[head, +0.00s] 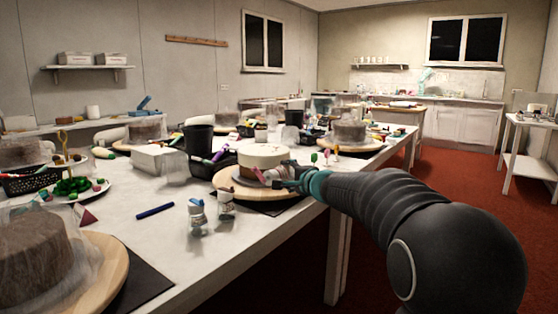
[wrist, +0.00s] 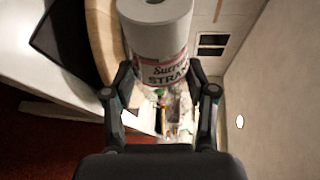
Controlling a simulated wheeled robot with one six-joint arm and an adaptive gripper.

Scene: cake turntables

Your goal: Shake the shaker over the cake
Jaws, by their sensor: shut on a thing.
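The shaker (wrist: 160,48) has a pale grey cap and a red and white label, part of which reads "STRAN". My gripper (wrist: 160,100) is shut on it, with one finger on each side. In the head view the shaker (head: 269,176) lies tipped on its side, cap end pointing left, in front of the cake (head: 263,156). My gripper (head: 288,178) comes in from the right. The round, cream and pale cake stands on a wooden turntable (head: 226,182), whose edge (wrist: 107,42) shows in the wrist view. The cake cannot be made out there.
A covered brown cake (head: 30,258) is at the near left. A clear container (head: 175,168), black bin (head: 199,139) and basket (head: 212,163) stand beside the turntable.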

